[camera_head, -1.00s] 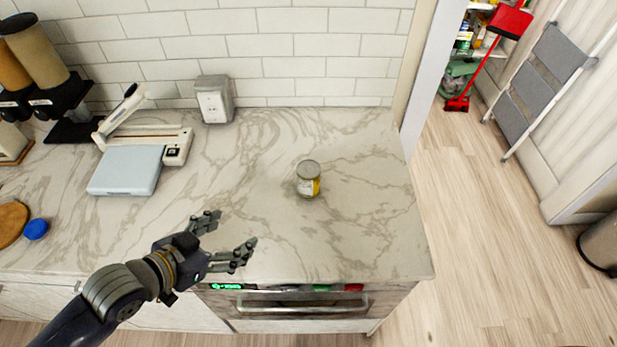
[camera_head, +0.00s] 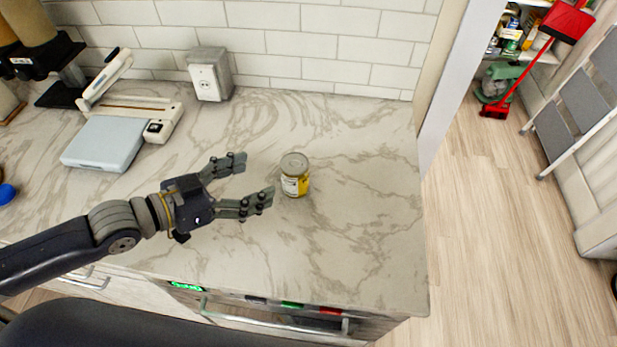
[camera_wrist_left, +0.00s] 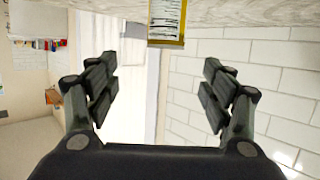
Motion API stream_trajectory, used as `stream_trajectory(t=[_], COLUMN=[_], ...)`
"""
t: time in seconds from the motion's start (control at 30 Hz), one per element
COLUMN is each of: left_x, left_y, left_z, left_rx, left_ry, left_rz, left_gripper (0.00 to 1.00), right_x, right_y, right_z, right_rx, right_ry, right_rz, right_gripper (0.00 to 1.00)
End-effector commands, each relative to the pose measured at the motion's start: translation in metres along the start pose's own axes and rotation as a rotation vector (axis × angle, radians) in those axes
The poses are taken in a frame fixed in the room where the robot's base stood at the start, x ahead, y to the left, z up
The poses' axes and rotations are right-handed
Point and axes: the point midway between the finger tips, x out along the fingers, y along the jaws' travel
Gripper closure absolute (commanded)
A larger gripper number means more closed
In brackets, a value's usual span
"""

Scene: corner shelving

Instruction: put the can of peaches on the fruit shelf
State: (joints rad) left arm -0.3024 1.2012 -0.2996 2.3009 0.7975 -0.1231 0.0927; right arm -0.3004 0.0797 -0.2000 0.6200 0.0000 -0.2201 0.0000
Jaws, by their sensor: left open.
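The can of peaches (camera_head: 295,175) stands upright on the marble counter, with a grey lid and a white and yellow label. My left gripper (camera_head: 258,182) is open and empty, just left of the can, with its fingers pointing toward it. In the left wrist view the can (camera_wrist_left: 167,22) shows at the top, beyond the open fingers (camera_wrist_left: 160,82) and apart from them, partly cut off by the frame. The fruit shelf cannot be made out for sure; stocked shelves (camera_head: 520,35) show through the doorway at the upper right. My right gripper is not in view.
The counter around the can is clear. Past the door frame (camera_head: 462,80) are a red broom (camera_head: 567,22), a grey step ladder (camera_head: 570,110) and open wooden floor.

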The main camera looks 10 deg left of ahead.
Motion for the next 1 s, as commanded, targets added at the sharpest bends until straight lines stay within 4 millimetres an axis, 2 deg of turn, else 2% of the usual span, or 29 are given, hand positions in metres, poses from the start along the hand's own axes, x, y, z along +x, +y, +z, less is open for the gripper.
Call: stream_trajectory(t=[0.03,0.13,0.33,0.7,1.0], left_x=[0.003,0.004,0.015,0.052,0.068], left_y=[0.000,-0.001,-0.002,-0.002,-0.004], left_z=[0.008,0.010,0.007,0.008,0.009], left_rx=[0.001,0.001,-0.002,-0.001,0.000], left_ry=[0.001,0.002,0.007,0.005,0.003], left_rz=[0.000,0.000,-0.005,-0.002,-0.001], left_gripper=[0.26,0.26,0.26,0.26,0.26], right_x=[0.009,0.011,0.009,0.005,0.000], right_y=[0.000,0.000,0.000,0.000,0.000], right_z=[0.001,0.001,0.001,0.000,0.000], right_rx=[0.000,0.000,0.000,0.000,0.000], right_ry=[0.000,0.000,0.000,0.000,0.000], right_rz=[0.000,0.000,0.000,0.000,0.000], right_gripper=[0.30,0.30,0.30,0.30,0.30])
